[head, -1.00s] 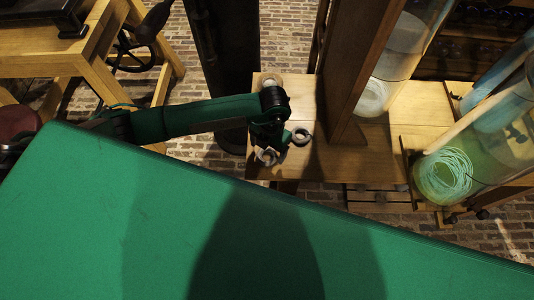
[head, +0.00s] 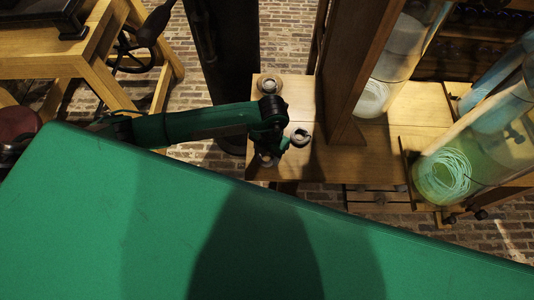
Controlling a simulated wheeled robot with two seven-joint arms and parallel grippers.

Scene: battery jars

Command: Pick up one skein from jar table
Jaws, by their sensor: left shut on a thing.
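The jar table (head: 345,165) is a light wooden top right of centre. One small pale skein, a ring (head: 300,136), lies on it just right of my left gripper. Another ring-shaped skein (head: 269,83) lies near its far left corner. My left gripper (head: 267,153) is over the near left part of the table, pointing down and mostly hidden by its own wrist. It is shut on a small greyish skein (head: 266,160), of which only a part shows. I cannot tell whether that skein touches the tabletop. My right gripper is not in view.
A tall wooden upright (head: 352,70) stands on the table right of the gripper. Glass jars stand beyond it, one with a pale green coil (head: 444,177) at the right. A wooden bench (head: 40,57) is at upper left. My green body fills the foreground.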

